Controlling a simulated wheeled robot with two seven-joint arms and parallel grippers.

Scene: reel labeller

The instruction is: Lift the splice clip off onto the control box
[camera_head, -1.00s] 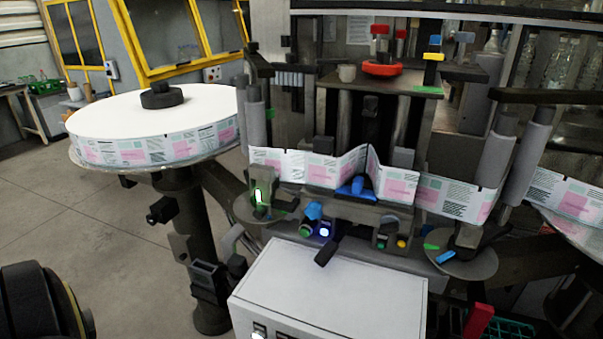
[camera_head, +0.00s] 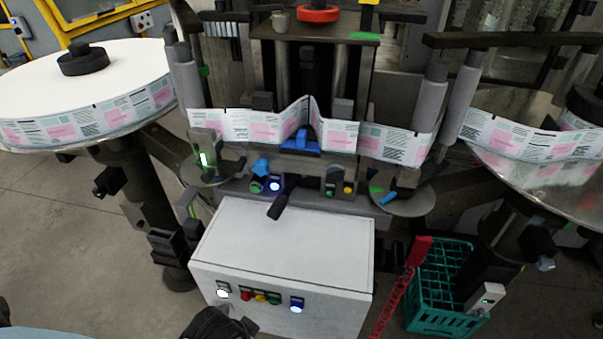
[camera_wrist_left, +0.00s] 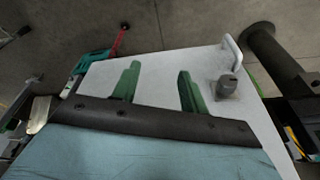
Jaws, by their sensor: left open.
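The blue splice clip (camera_head: 300,142) sits low at the middle of the label web (camera_head: 250,126), where the web folds into a peak, on the machine's front ledge. The white control box (camera_head: 285,243) stands below and in front, its flat top mostly bare. In the left wrist view, my left gripper (camera_wrist_left: 158,78) has two green fingers spread apart with nothing between them. The white surface of the control box (camera_wrist_left: 160,62) shows behind them. In the head view only dark and pale-blue parts of my arm show at the bottom edge; the fingertips are hidden. My right gripper is out of view.
A teal crate (camera_head: 440,290) and a red strap (camera_head: 398,290) are at right. A large label reel (camera_head: 85,95) stands left. Rollers (camera_head: 460,95) flank the web.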

